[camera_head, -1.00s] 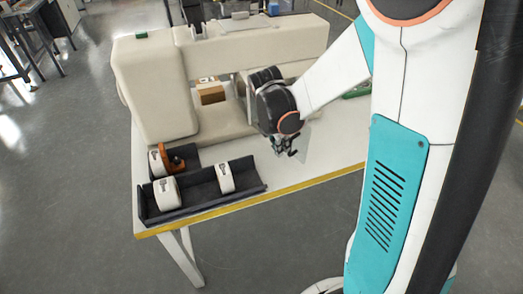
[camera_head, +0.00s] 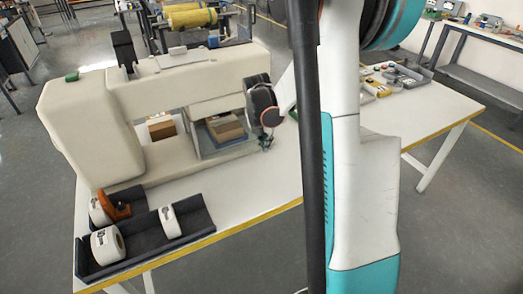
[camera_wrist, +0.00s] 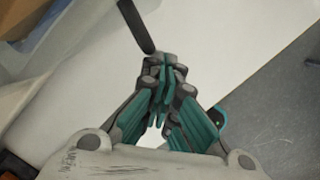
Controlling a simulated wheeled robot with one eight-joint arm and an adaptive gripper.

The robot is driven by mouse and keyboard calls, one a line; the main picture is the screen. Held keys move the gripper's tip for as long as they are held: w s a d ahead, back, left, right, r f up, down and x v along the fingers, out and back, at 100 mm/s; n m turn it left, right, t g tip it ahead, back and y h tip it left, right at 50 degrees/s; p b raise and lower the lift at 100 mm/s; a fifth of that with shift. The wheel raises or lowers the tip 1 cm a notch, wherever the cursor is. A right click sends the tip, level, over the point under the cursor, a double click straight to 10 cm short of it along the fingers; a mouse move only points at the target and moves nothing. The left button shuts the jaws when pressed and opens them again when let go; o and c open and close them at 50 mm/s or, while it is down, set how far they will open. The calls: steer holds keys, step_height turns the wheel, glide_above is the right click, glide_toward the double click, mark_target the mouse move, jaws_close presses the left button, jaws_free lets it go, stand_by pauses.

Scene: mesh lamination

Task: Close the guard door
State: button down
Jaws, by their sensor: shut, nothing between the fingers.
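The cream machine (camera_head: 75,130) stands on the white table, with an opening under its long upper arm. A clear, grey-edged panel, which looks like the guard door (camera_head: 207,147), shows at the right part of this opening; its exact angle is hard to tell. My gripper (camera_head: 266,146) is at the right end of the machine, small in this view and partly dark against it. In the wrist view my gripper (camera_wrist: 165,62) has its fingers together and empty. A dark bar (camera_wrist: 137,25), possibly the door's handle, lies just beyond the fingertips; I cannot tell whether they touch.
Cardboard boxes (camera_head: 226,127) show in and behind the opening. A dark tray (camera_head: 150,240) with white rolls and an orange part (camera_head: 118,206) sits at the table's front left. The white table (camera_head: 255,190) is bare in front of my gripper. Small parts (camera_head: 385,80) lie farther right.

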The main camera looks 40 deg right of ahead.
steer(key=shift+w+d, duration=0.65)
steer(key=shift+w, duration=0.25)
steer(key=shift+w+d, duration=0.7)
steer(key=shift+w, duration=0.25)
steer(key=shift+w+d, duration=0.65)
steer(key=shift+w, duration=0.25)
steer(key=shift+a, duration=0.1)
